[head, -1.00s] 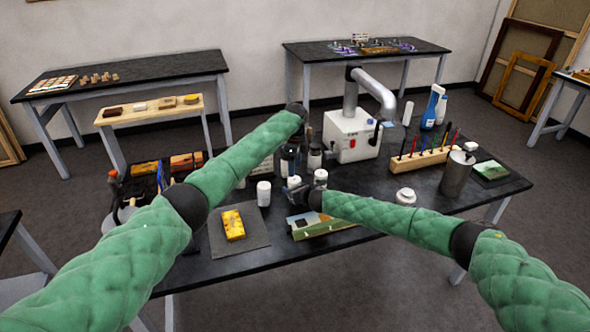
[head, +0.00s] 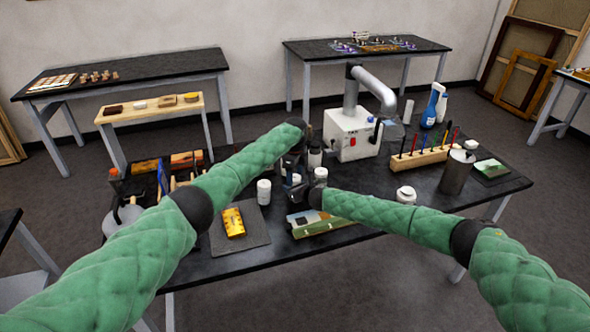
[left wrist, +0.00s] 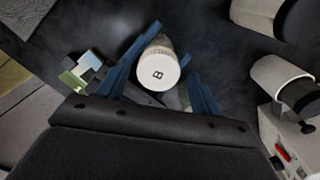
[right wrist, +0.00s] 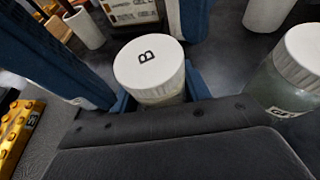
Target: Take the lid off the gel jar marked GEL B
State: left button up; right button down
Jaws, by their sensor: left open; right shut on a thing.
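The GEL B jar, with its white ribbed lid (right wrist: 148,68) marked B, stands upright in the right wrist view. My right gripper (right wrist: 158,88) is shut on its body below the lid. In the left wrist view the same lid (left wrist: 158,72) shows from above between the blue fingers of my left gripper (left wrist: 170,50). The left gripper is open, with gaps beside the lid. In the head view both grippers meet around the jar, which is mostly hidden by them. The lid is on the jar.
Another white-lidded gel jar (right wrist: 285,75) stands close to the right. More white jars (head: 264,192) (head: 320,174) stand near the grippers. A yellow block (head: 233,223) lies on a grey mat. A white extractor box (head: 350,135) stands behind.

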pick_arm(q)
jog(key=shift+f, duration=0.15)
jog(key=c, duration=1)
jog(key=shift+d+n, duration=0.1)
jog(key=shift+n, duration=1.6)
jog(key=shift+c, duration=0.2)
pick_arm(e)
jog(key=shift+a, duration=0.2)
jog(key=shift+s, duration=0.1)
pick_arm(q)
jog(key=o, duration=1.1)
pick_arm(e)
jog(key=shift+d, duration=0.25)
jog(key=shift+w, duration=0.2)
